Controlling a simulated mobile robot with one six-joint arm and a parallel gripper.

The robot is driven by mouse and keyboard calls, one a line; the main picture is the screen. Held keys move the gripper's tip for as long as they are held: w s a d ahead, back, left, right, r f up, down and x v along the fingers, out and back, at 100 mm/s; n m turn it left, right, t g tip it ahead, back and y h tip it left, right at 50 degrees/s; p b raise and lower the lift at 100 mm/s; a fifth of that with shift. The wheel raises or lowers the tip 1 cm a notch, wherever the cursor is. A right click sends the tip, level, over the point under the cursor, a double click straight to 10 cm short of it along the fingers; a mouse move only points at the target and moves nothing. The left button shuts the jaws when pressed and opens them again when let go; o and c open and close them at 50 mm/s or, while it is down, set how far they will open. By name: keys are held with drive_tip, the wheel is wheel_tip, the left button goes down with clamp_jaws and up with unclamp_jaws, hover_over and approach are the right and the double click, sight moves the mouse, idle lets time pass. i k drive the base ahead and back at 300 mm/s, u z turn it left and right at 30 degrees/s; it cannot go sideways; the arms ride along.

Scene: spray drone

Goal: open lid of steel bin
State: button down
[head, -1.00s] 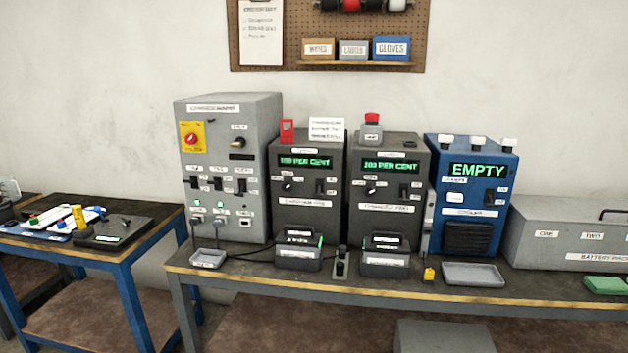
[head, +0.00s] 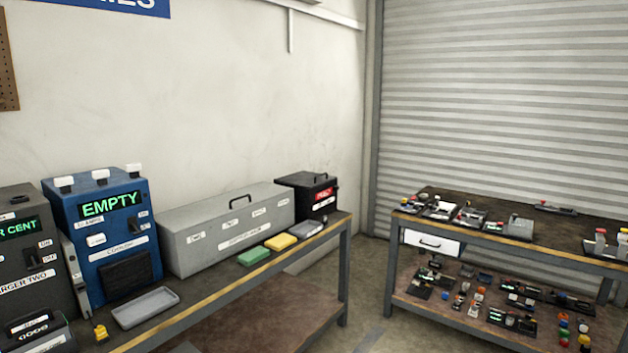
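At the far right end of the bench stands a small dark box (head: 318,202) with a red and white label on its front. Its black lid (head: 303,180) has a handle on top and looks shut. Left of it is a long grey box (head: 225,236) with a black handle on its top, also looking shut. No readable label says which is the steel bin; the small dark box looks most like a bin. My gripper is not in view.
The bench (head: 250,285) also holds a blue "EMPTY" unit (head: 102,232), a grey tray (head: 146,307), and green (head: 253,256), yellow (head: 281,242) and grey (head: 306,229) blocks. A second table (head: 485,240) with many small parts stands right. Floor (head: 368,290) shows between them.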

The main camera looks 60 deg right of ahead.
sight(304, 179)
drive_tip(key=z, duration=5)
drive_tip(key=i, duration=0.15)
drive_tip(key=u, duration=3.05)
drive_tip(key=k, duration=0.95)
drive_tip(key=u, duration=0.2)
drive_tip(key=i, duration=0.8)
